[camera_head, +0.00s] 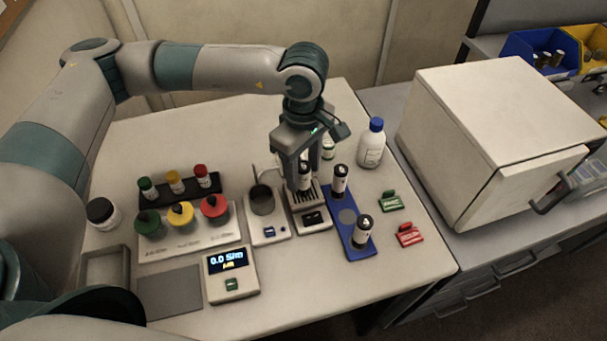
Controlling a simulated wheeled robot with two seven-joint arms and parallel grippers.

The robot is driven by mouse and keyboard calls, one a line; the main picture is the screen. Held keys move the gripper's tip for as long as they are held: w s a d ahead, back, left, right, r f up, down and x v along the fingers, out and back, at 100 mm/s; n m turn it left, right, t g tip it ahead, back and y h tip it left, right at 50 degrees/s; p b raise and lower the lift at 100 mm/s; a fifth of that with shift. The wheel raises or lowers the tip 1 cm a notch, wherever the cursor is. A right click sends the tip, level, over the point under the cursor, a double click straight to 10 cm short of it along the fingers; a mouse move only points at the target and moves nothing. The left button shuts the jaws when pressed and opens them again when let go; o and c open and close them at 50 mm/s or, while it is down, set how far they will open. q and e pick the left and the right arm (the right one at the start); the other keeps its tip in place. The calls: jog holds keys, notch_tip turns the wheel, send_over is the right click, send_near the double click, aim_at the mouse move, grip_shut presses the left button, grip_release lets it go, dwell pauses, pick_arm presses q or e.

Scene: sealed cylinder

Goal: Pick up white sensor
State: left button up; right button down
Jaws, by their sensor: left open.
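My left gripper (303,182) points down over a small grey-white device (313,220) with a dark display. Its jaws are open around or just in front of a white cylinder with black ends (304,172), which stands at the device's slotted top. I cannot tell whether a finger touches it. Two similar white and black cylinders stand on a blue rack (347,216) to the right: one at the back (340,181), one at the front (362,231). An empty round spot lies between them. I cannot tell which item is the white sensor. My right gripper is not in view.
A beaker stands on a scale (268,230) to the left. Green, yellow and red capped containers fill a white tray (190,241). A blue-capped bottle (371,145), green clip (390,201) and red clip (408,235) stand right. A large white box (480,120) occupies the side bench.

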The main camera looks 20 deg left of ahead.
aim_at(304, 180)
pick_arm(q)
jog(key=shift+w+f+p, duration=0.1)
jog(key=shift+f+p, duration=0.25)
notch_tip(304, 180, down, 2)
jog(key=shift+f+p, duration=0.1)
jog(key=shift+p, duration=0.4)
jog(key=shift+f, duration=0.45)
grip_shut()
